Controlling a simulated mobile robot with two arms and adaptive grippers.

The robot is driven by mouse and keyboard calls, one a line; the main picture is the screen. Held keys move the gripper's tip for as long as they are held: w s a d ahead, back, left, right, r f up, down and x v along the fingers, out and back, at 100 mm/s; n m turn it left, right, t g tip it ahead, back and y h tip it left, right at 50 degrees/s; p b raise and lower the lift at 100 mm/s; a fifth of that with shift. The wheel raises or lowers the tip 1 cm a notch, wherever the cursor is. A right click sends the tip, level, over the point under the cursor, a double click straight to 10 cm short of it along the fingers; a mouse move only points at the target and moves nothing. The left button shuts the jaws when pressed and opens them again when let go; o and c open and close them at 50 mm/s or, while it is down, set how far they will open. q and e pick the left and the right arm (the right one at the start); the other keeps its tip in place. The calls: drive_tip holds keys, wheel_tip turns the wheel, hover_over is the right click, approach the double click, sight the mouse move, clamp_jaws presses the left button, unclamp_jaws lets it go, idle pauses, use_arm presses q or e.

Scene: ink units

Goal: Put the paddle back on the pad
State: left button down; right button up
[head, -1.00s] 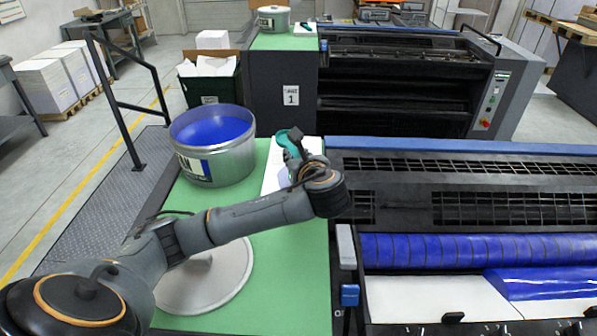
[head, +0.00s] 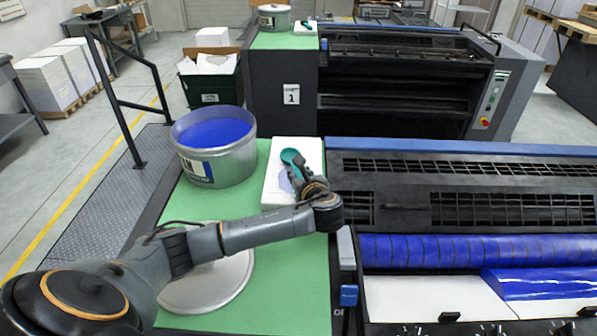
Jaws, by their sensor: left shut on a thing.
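The teal paddle (head: 291,156) shows over the white pad (head: 311,147) in the head view. My left gripper (head: 298,172) is shut on the paddle, at its near end. The paddle's rounded end points away from me, toward the far left part of the pad. I cannot tell whether the paddle touches the pad. My gripper and wrist hide the pad's near right part. A bluish stain shows on the pad left of the gripper. My right gripper is not in view.
An open ink tub (head: 213,147) with blue ink stands left of the pad on the green bench top (head: 291,267). A round grey lid (head: 212,285) lies nearer, partly under my arm. The press (head: 450,190) with its blue roller borders the bench on the right.

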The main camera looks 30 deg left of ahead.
use_arm(q)
drive_tip(key=c, duration=1.2)
unclamp_jaws()
drive_tip(key=b+v, duration=0.1)
drive_tip(key=v, duration=1.1)
drive_tip(key=shift+s+b, duration=0.1)
drive_tip(key=shift+b, duration=0.25)
